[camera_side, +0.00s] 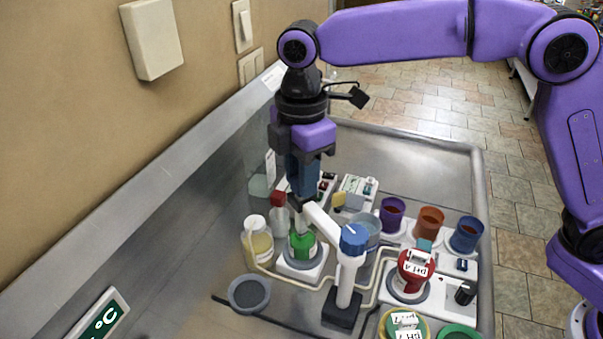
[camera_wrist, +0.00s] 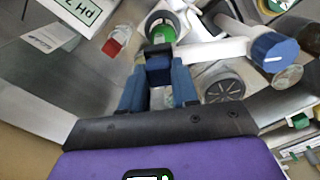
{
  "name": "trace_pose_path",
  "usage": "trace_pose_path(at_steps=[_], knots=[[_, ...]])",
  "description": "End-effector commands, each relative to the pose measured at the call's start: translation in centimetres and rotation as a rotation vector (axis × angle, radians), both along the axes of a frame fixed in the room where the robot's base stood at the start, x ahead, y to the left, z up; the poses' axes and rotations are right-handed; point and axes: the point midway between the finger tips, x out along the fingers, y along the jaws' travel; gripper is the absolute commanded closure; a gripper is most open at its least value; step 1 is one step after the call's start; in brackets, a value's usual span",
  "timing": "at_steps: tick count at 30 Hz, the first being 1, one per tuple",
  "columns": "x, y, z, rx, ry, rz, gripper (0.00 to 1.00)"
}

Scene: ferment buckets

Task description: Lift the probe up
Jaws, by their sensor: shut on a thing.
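My gripper (camera_side: 303,188) points down over the green bucket (camera_side: 302,246), which stands on a white base. Its blue fingers are shut on the probe (camera_side: 299,217), whose slim grey shaft runs down towards the green bucket. I cannot tell if the tip is inside it. In the wrist view, my gripper (camera_wrist: 158,72) has the probe's dark blue head (camera_wrist: 158,66) between its fingers, and the green bucket (camera_wrist: 162,34) lies just beyond. A white stand arm (camera_side: 322,222) with a blue knob (camera_side: 354,238) reaches close to the probe; whether they touch is unclear.
A red-capped bottle (camera_side: 278,204) and a yellow jar (camera_side: 258,243) stand close on the left. A red pH 4 bucket (camera_side: 416,270) and purple, orange and blue cups (camera_side: 467,236) stand to the right. The metal counter (camera_side: 150,260) at left is mostly clear.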

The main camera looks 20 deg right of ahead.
Motion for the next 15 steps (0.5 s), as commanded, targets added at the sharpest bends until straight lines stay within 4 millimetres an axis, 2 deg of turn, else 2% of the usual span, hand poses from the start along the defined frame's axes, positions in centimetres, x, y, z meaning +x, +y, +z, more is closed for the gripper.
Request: trace_pose_path(at_steps=[7, 10, 15], knots=[[0.0, 0.2, 4.3, 0.005, -0.004, 0.001, 1.00], [0.0, 0.1, 5.3, 0.003, -0.002, 0.000, 1.00], [0.0, 0.0, 5.8, 0.003, -0.002, -0.001, 1.00]])
